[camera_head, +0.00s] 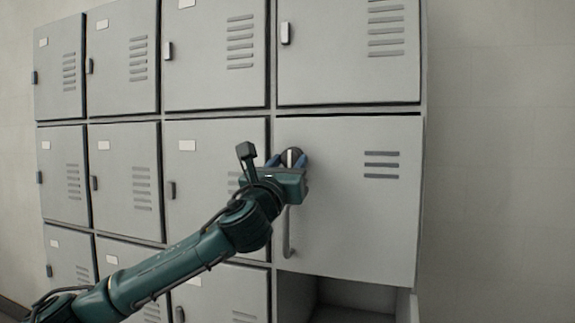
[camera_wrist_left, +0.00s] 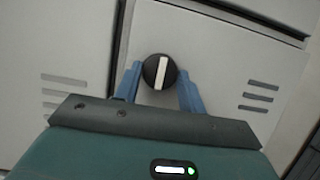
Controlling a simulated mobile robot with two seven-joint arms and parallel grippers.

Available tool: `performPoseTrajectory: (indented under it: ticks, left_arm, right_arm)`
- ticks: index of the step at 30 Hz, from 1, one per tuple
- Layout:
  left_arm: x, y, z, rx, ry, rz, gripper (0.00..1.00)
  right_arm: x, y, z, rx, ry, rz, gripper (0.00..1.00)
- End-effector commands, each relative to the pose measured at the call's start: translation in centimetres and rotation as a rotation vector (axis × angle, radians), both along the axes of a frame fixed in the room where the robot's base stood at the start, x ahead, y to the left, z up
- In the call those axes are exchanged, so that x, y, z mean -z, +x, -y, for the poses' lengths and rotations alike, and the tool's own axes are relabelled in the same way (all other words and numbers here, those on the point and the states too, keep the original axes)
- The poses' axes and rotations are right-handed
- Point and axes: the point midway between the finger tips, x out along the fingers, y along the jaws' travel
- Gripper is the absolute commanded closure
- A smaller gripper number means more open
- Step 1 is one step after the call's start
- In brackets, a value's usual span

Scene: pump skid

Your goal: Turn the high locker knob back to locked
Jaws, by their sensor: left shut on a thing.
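The locker knob (camera_head: 291,155) is a round black knob with a white bar, near the upper left corner of a grey locker door (camera_head: 350,215). The bar stands nearly upright in the head view. In the left wrist view the knob (camera_wrist_left: 159,71) sits between my two blue fingers, its bar nearly upright with a slight tilt. My left gripper (camera_head: 287,160) is shut on the knob, one finger at each side; it also shows in the left wrist view (camera_wrist_left: 159,84). The palm hides part of the door below the knob. My right gripper is not in view.
A vertical bar handle (camera_head: 288,235) is on the same door, just below my gripper. An open compartment (camera_head: 350,313) shows beneath the door. Other closed lockers with small dark latches (camera_head: 285,33) surround it. Bare wall (camera_head: 500,160) is at the right.

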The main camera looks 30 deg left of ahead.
Motion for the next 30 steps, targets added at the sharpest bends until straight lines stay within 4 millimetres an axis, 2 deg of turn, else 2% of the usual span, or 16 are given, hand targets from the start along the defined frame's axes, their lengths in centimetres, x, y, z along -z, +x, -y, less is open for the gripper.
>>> performPoseTrajectory:
  ticks: [11, 30]
  left_arm:
    - [0.03, 0.11, 0.22, 0.002, -0.129, 0.029, 0.83]
    - [-0.23, 0.23, 0.68, 0.001, -0.702, 0.167, 0.83]
  right_arm:
    - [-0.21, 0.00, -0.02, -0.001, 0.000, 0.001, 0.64]
    - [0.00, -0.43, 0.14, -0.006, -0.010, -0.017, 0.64]
